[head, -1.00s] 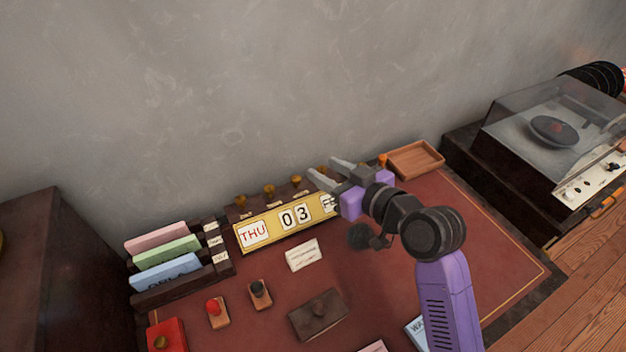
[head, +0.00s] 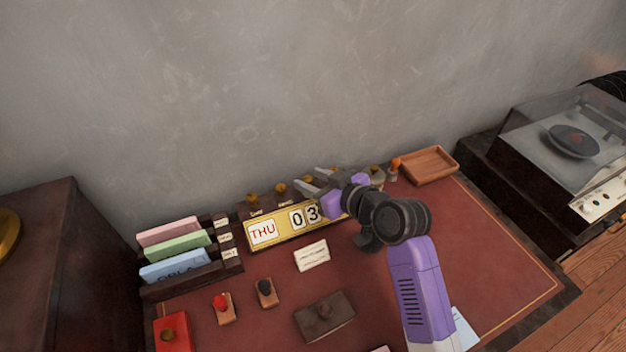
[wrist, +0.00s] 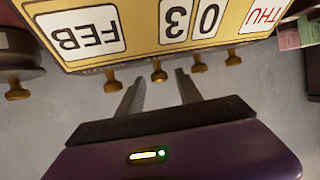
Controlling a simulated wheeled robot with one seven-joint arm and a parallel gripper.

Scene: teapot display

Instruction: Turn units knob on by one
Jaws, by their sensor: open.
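A gold flip calendar (head: 277,238) on the desk reads THU 0 3. The wrist view shows its face (wrist: 145,40) upside down, with FEB too. Brass knobs stand along its top. The units knob (wrist: 158,72), by the digit 3, appears between my two fingertips in the wrist view. My gripper (head: 308,179) is open, its fingers pointing left over the calendar top; it also shows in the wrist view (wrist: 159,76). I cannot tell whether the fingers touch the knob. My arm hides the calendar's right end in the head view.
The tens knob (wrist: 197,63) and month knob (wrist: 112,81) stand close on either side. Colored file cards (head: 178,247) are left of the calendar. Stamps, a white card (head: 312,255) and a wooden tray (head: 428,165) lie on the desk. A wall rises behind.

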